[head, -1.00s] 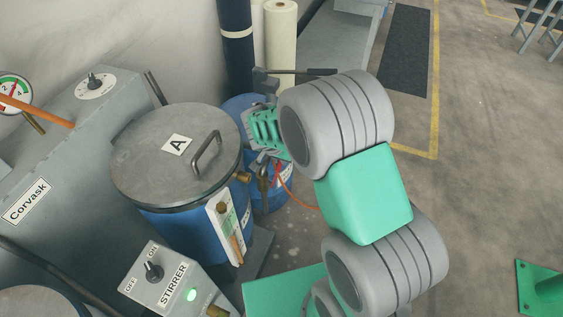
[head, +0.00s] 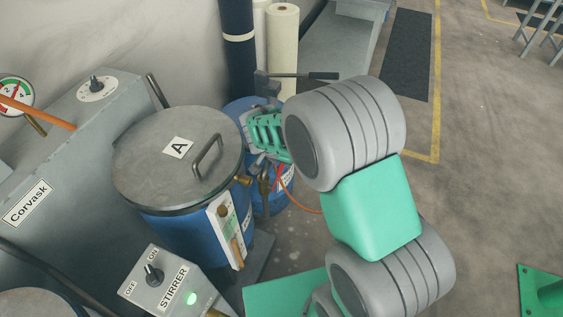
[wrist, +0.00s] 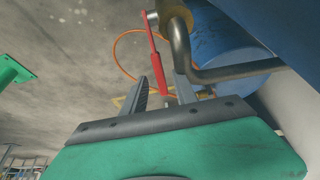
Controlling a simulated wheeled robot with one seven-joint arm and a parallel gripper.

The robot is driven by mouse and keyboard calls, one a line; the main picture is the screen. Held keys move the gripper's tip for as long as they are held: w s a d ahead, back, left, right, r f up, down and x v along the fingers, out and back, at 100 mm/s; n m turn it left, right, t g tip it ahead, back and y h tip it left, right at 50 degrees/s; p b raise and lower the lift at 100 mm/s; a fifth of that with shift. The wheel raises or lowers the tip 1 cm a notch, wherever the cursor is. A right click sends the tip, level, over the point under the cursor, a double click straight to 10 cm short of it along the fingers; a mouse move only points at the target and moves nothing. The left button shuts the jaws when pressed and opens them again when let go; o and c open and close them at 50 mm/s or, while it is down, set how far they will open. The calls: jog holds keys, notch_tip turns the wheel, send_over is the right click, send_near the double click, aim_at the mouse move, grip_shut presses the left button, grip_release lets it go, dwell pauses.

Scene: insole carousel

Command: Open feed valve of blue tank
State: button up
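The blue tank (head: 180,230) marked A stands left of my arm in the head view, with a grey lid and a brass fitting (head: 243,181) on its right side. A red valve lever (wrist: 156,65) hangs from a brass valve body (wrist: 174,18) in the wrist view. A bent metal pipe (wrist: 235,72) runs right from there. My gripper (wrist: 163,84) is open, one finger on each side of the lever's lower end in the picture; I see no clear contact. In the head view my gripper (head: 260,157) is beside the tank, its fingertips partly hidden.
An orange hose (head: 300,208) loops near the floor. A blue drum (head: 272,205) stands behind my gripper, and a dark handle bar (head: 310,75) juts out above it. The stirrer box (head: 165,285) is at the front left. Open floor lies to the right.

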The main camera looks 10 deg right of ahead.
aim_at(278, 175)
jog(key=v, duration=0.6)
